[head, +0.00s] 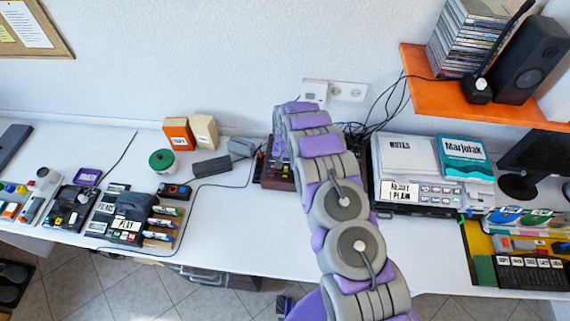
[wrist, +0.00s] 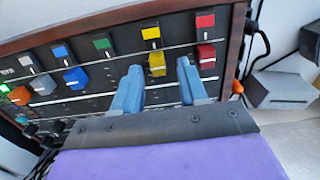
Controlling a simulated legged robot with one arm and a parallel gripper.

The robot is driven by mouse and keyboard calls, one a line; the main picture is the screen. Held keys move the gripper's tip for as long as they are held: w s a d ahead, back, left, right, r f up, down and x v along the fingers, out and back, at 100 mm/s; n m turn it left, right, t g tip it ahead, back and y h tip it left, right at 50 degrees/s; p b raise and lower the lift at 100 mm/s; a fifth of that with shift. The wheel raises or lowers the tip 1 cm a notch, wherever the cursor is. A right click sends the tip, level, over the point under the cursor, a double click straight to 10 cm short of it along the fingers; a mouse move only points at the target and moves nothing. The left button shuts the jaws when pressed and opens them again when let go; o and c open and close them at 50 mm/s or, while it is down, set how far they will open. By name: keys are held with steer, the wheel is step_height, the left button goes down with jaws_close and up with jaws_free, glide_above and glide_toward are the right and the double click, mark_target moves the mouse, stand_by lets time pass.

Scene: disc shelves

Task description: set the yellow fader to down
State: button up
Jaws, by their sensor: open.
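The fader board (wrist: 105,72) is a dark panel in a brown wooden frame, with a row of coloured labels above coloured fader caps. The yellow fader cap (wrist: 157,64) sits below the yellow label (wrist: 151,33). My gripper (wrist: 158,72) is open, with its two blue fingers on the left and right of the yellow cap in the picture. I cannot tell whether either finger touches it. In the head view the board (head: 276,182) stands at the back of the desk, mostly hidden by my arm; the gripper is hidden there.
The red fader cap (wrist: 206,57) is close to the right finger. A grey block (wrist: 283,90) and cables are right of the board. A white player (head: 405,170) stands right of my arm.

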mark_target(285, 165)
step_height(285, 165, up, 17)
steer(key=shift+a+p, duration=0.2)
steer(key=shift+p, duration=0.1)
stand_by(0.6)
steer(key=s+d+r+g+b, duration=0.1)
steer(key=s+d+r+b, duration=0.1)
steer(key=s+d+r, duration=0.65)
steer(key=s+d+r+b, duration=0.2)
steer(key=s+d+r, duration=0.3)
steer(key=s+r, duration=0.5)
steer(key=s+d+b, duration=0.1)
steer(key=s+d, duration=0.2)
steer(key=s, duration=1.1)
steer(key=s+d+b, duration=0.1)
steer(key=s+d, duration=0.2)
steer(key=s, duration=1.1)
steer(key=shift+s+f+g+b, duration=0.3)
steer(key=shift+f+g+b, duration=0.05)
steer(key=shift+f+g, duration=0.05)
steer(key=shift+d+f, duration=0.1)
